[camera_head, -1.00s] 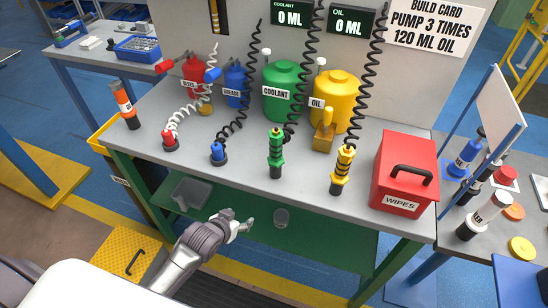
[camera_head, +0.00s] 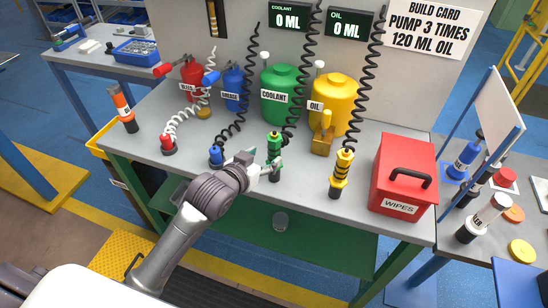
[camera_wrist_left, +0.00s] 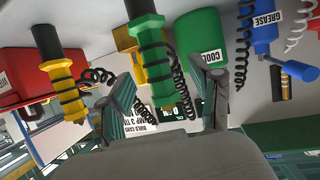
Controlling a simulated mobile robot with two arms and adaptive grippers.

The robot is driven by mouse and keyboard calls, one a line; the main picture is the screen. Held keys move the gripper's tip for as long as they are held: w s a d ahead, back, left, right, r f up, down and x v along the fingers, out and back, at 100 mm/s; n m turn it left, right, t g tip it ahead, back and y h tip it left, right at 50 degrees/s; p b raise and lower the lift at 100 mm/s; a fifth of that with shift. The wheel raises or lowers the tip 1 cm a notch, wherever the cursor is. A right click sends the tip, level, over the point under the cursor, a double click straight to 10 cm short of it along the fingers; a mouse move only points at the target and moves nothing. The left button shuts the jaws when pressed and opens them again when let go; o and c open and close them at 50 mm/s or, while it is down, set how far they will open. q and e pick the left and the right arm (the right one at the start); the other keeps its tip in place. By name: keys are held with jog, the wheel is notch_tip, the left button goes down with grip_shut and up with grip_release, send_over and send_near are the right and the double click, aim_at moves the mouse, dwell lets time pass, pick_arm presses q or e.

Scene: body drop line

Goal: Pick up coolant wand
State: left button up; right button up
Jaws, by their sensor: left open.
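The coolant wand (camera_head: 274,144) is green with black rings and a black base. It stands upright on the bench, in front of the green COOLANT tank (camera_head: 290,84). In the left wrist view the coolant wand (camera_wrist_left: 166,62) appears upside down, between the two fingers. My left gripper (camera_head: 268,166) is open at the wand's lower part, with its fingers to either side. Its open fingers also show in the left wrist view (camera_wrist_left: 165,100). Whether they touch the wand I cannot tell. My right gripper is not in view.
The yellow oil wand (camera_head: 341,170) stands to the right and the blue wand (camera_head: 216,153) to the left. A red wipes box (camera_head: 404,165) sits at the bench's right end. Coiled black hoses (camera_head: 305,60) hang above. An oil tank (camera_head: 338,95) stands behind.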

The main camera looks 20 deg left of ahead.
aim_at(271, 154)
pick_arm(q)
jog(key=shift+d+p+x, duration=0.15)
jog(key=shift+p+x, duration=0.2)
jog(key=shift+x, duration=1)
jog(key=shift+d+p+x, duration=0.15)
jog(key=shift+p+x, duration=0.15)
jog(key=shift+x, duration=1.1)
jog(key=shift+s, duration=0.15)
grip_shut()
